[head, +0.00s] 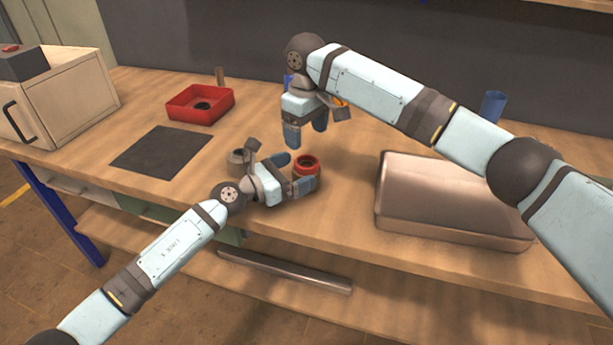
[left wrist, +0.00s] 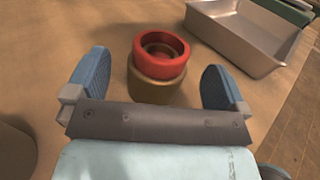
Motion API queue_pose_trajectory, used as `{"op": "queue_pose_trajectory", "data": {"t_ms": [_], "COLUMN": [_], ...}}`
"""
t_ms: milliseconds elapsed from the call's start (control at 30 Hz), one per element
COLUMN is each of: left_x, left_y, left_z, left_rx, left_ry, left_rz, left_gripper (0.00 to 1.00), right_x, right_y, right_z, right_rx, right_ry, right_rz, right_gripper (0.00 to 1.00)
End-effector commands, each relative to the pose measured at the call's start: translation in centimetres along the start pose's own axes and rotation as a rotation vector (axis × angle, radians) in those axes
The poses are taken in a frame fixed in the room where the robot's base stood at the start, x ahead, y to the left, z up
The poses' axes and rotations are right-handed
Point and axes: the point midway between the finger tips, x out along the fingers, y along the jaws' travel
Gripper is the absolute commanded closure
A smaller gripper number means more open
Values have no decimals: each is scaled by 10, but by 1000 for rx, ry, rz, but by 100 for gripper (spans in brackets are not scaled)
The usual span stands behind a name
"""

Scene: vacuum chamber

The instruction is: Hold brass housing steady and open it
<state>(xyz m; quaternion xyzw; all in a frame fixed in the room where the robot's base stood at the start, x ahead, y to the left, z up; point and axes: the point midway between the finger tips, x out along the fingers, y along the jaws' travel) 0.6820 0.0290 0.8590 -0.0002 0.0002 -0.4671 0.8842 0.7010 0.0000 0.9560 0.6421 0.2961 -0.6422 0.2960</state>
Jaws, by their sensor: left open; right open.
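The brass housing (left wrist: 155,90) is a short brown cylinder with a red ring-shaped top (left wrist: 160,50), upright on the wooden bench. In the head view its red top (head: 306,163) shows beside my left gripper's fingers, which hide part of the body. My left gripper (head: 293,172) is open, low over the bench, with one blue finger on each side of the housing; in the left wrist view gaps show between the fingers and the housing. My right gripper (head: 305,132) is open and empty, pointing down above and behind the housing.
A metal tray (head: 455,238) lies to the right. A red bin (head: 187,112), a dark mat (head: 160,152) and a beige box with a handle (head: 75,95) are at left. A blue cup (head: 492,106) stands behind.

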Motion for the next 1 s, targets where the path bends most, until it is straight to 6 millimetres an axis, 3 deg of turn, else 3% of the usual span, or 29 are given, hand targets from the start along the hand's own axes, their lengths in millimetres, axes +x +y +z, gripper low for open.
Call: {"op": "queue_pose_trajectory", "data": {"t_ms": [200, 500, 800, 833, 1000], "left_x": [16, 17, 17, 17, 17], "left_y": [0, 0, 0, 0, 0], "left_z": [0, 0, 0, 0, 0], "left_rx": [1, 1, 0, 0, 0], "left_ry": [1, 1, 1, 1, 1], "left_rz": [0, 0, 0, 0, 0], "left_gripper": [0, 2, 71, 71, 71], "right_x": [0, 0, 0, 0, 1], "right_y": [0, 0, 0, 0, -9], "right_z": [0, 0, 0, 0, 4], "right_rx": [0, 0, 0, 0, 52], "right_ry": [0, 0, 0, 0, 39], "right_rz": [0, 0, 0, 0, 19], "right_gripper": [19, 19, 19, 26, 26]}}
